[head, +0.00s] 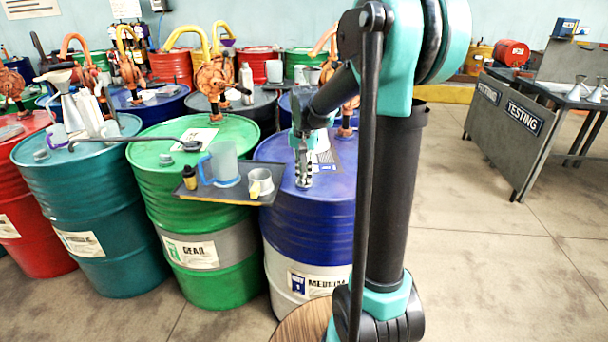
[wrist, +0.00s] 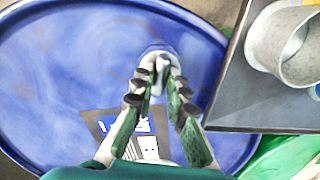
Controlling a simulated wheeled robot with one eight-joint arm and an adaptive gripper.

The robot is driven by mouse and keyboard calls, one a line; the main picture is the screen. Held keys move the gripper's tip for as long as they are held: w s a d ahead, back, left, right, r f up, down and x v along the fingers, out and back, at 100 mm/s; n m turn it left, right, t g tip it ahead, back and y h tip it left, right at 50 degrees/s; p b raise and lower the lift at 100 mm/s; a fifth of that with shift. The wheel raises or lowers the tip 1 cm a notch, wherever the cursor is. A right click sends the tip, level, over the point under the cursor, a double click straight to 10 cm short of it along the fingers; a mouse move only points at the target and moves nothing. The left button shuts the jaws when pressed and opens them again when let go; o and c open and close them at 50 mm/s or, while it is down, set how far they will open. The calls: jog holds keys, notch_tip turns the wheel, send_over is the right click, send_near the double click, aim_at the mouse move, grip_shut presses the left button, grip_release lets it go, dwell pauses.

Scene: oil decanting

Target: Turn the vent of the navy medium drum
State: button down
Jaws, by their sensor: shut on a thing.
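The navy medium drum (head: 312,235) stands upright, blue above and pale grey below, with a "MEDIUM" label. Its blue lid fills much of the wrist view (wrist: 60,75). My gripper (head: 303,182) points down at the lid near its front edge. In the wrist view my gripper (wrist: 160,78) has its fingertips closed around the small pale vent (wrist: 158,52), which sits on the lid. The fingers partly hide the vent, and its turn angle cannot be told. In the head view the vent is hidden behind the fingertips.
A dark tray (head: 228,195) with a blue-tinted jug (head: 222,165), a mug (head: 261,184) and a small dark bottle (head: 190,178) lies just left of my gripper, overhanging the drum's edge. The green gear drum (head: 190,230) stands left. Open floor (head: 470,240) lies right.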

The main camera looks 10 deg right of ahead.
aim_at(304, 176)
jog(key=shift+m, duration=1.1)
jog(key=c, duration=1.5)
grip_release()
jog(key=shift+c, duration=0.2)
notch_tip(304, 176, up, 12)
